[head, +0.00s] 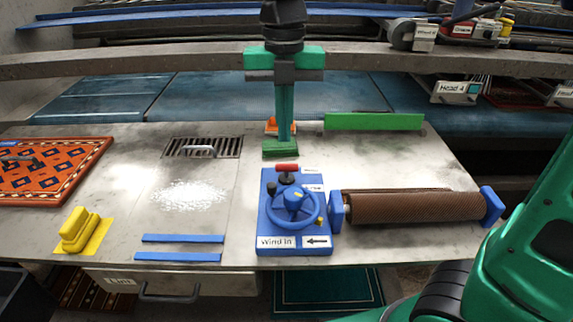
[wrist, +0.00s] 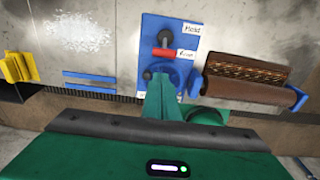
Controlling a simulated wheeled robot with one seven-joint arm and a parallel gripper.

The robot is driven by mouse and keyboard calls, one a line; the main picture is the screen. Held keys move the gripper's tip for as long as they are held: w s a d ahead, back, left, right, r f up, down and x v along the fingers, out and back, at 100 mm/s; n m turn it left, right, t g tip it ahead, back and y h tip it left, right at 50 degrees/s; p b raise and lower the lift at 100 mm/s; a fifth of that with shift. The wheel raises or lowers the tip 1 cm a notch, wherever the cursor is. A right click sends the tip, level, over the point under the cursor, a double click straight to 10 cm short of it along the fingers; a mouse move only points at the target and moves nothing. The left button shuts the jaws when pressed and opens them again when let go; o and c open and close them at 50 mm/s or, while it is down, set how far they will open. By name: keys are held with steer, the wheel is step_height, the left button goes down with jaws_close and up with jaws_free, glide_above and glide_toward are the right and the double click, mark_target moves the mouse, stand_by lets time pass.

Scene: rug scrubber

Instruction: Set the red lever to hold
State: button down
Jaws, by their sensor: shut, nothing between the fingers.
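The red lever (head: 287,167) has a red cross grip at the far end of the blue control panel (head: 266,215). In the wrist view its red grip (wrist: 163,53) lies level with the lower label (wrist: 186,55), whose word I cannot read surely. The "Hold" label (wrist: 187,30) is farther up the panel, beyond the grip. My gripper (head: 284,140) points down with its fingers together and holds nothing. In the head view its tips appear just beyond the lever; I cannot judge their height or see contact. In the wrist view the fingers (wrist: 160,98) hide the panel's near part.
A blue handwheel (head: 294,203) sits on the panel nearer than the lever. A brown roll (head: 415,207) lies right of it. Blue strips (head: 180,256), a yellow scrubber (head: 80,230) and white powder (head: 188,195) are left. A green bar (head: 374,121) lies at the back.

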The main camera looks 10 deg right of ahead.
mark_target(285, 165)
steer(key=shift+f, duration=0.1)
steer(key=f, duration=0.9)
steer(key=shift+s+f, duration=0.25)
steer(key=shift+f, duration=0.15)
steer(key=shift+d, duration=0.35)
steer(key=shift+a, duration=0.25)
steer(key=shift+w+a+r, duration=0.1)
steer(key=shift+a, duration=0.05)
steer(key=shift+w+g, duration=0.1)
steer(key=shift+g, duration=0.2)
